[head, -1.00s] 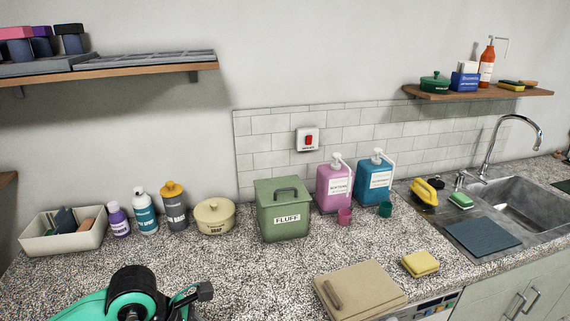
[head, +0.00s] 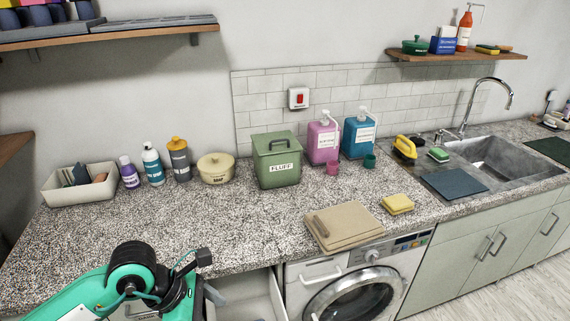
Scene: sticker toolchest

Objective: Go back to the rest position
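My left arm, green and black, comes in at the bottom left, over the front edge of the worktop. Its wrist end (head: 205,285) is beside an open drawer (head: 246,303) under the counter. The fingers do not show clearly, so I cannot tell whether that gripper is open or shut, or whether it touches the drawer. My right arm and gripper are not in view.
On the speckled worktop (head: 235,220) stand a bin (head: 92,193), several bottles, a pot (head: 216,170), a green FLUFF box (head: 277,165), two dispensers, a beige board (head: 344,226) and a yellow sponge (head: 397,203). Below is a washing machine (head: 355,290); a sink (head: 495,160) is right.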

